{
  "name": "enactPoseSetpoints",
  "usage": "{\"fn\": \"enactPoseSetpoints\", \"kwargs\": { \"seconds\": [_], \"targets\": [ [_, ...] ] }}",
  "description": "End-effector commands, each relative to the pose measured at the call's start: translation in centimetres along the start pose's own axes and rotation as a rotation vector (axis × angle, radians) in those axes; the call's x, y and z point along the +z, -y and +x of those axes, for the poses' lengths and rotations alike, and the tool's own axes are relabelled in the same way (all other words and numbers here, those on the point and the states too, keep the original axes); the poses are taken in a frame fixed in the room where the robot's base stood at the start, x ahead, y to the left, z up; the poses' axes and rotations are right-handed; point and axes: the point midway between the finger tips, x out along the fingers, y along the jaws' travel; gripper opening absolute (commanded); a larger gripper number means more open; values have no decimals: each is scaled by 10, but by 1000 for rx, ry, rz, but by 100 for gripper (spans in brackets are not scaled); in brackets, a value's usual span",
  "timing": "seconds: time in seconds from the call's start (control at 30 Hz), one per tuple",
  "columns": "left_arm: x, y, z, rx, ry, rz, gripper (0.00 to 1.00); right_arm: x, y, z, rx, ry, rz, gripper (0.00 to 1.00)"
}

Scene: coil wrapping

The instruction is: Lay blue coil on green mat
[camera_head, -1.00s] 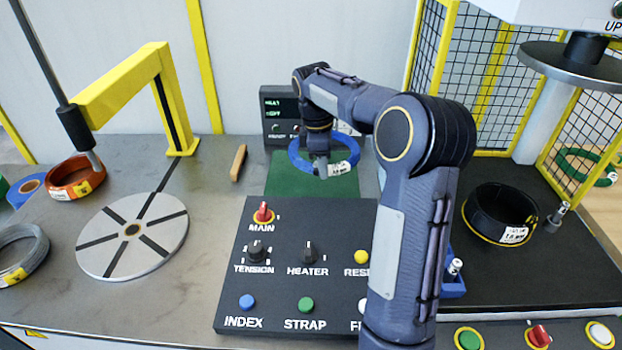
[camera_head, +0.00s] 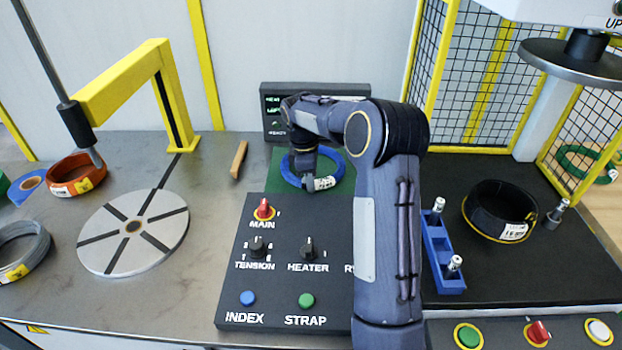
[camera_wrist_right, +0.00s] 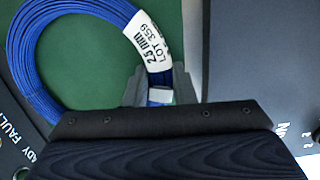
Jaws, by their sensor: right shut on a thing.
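The blue coil (camera_head: 334,163) is over the green mat (camera_head: 278,183) behind the control panel, and lies flat or nearly so; I cannot tell whether it touches the mat. My right gripper (camera_head: 309,186) is shut on the near side of the coil's ring, beside its white label. In the right wrist view the coil (camera_wrist_right: 36,90) passes between the jaws (camera_wrist_right: 160,92), with the green mat (camera_wrist_right: 95,40) below and through the ring. My arm hides part of the mat's right side. My left gripper is not in view.
The control panel (camera_head: 280,285) with knobs and buttons stands in front of the mat. A display box (camera_head: 340,92) stands behind it. A round turntable (camera_head: 110,240), an orange coil (camera_head: 75,180) and a blue rack (camera_head: 437,255) stand farther out.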

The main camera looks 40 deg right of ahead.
Motion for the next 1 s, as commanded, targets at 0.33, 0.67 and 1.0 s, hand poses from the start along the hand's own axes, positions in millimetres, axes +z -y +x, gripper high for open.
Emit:
{"fn": "enactPoseSetpoints", "kwargs": {
  "seconds": [0.33, 0.67, 1.0],
  "targets": [
    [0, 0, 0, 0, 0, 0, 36, 0, 0, 0, 0, 0, -1, 45],
    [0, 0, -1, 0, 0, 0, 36, 0, 0, -11, 2, -1, -1, 45],
    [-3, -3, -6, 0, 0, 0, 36, -1, -1, -81, 4, -2, -2, 45]
  ]
}}
